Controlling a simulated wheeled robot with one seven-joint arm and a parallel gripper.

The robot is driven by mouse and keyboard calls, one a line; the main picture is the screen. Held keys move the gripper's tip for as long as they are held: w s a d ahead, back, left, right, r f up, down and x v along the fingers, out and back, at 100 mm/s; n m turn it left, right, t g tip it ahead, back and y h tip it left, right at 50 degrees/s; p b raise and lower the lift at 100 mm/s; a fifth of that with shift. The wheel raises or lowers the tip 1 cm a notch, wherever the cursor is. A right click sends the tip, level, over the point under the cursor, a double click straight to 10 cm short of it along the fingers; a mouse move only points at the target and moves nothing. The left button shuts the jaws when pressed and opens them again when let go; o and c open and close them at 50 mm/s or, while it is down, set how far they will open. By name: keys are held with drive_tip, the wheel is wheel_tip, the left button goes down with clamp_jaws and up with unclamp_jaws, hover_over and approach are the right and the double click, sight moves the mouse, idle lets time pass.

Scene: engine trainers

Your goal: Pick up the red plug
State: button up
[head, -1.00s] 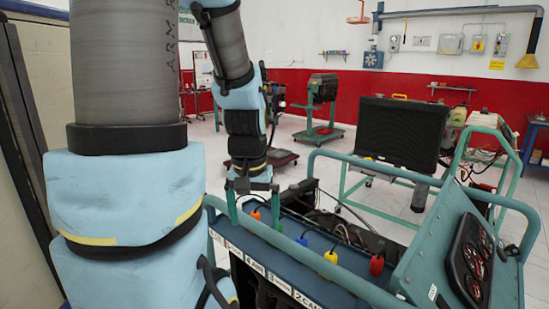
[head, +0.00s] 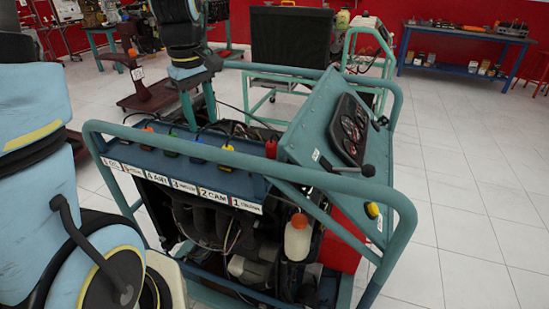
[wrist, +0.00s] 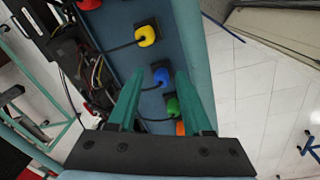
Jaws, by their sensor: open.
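The red plug (head: 271,148) stands at the right end of the row of coloured plugs on the blue top panel of the engine trainer, in the head view. In the wrist view, a red piece that looks like this plug (wrist: 88,4) is cut by the top edge. My gripper (head: 199,122) is open and empty, above the panel and well to the left of the red plug. In the wrist view, its teal fingers (wrist: 160,74) point toward the blue plug (wrist: 161,77), with space between them.
Yellow (wrist: 147,36), green (wrist: 173,107) and orange (wrist: 180,128) plugs share the panel. A teal tube rail (head: 250,168) runs along the trainer's front. A gauge console (head: 335,125) rises right of the red plug. Wires lie behind the row. Floor at right is clear.

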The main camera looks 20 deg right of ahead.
drive_tip(key=d+n+b, duration=0.2)
drive_tip(key=d+b, duration=0.1)
drive_tip(key=d, duration=0.5)
drive_tip(key=n+b, duration=0.2)
drive_tip(key=n, duration=0.1)
hover_over(271, 142)
drive_tip(key=shift+a+f+g+y, duration=0.1)
drive_tip(key=shift+f+g+y, duration=0.2)
drive_tip(key=shift+g, duration=0.1)
wheel_tip(271, 142, down, 10)
drive_tip(key=p, duration=0.2)
drive_tip(key=shift+f+p, duration=0.25)
drive_tip(key=shift+p, duration=0.15)
clamp_jaws()
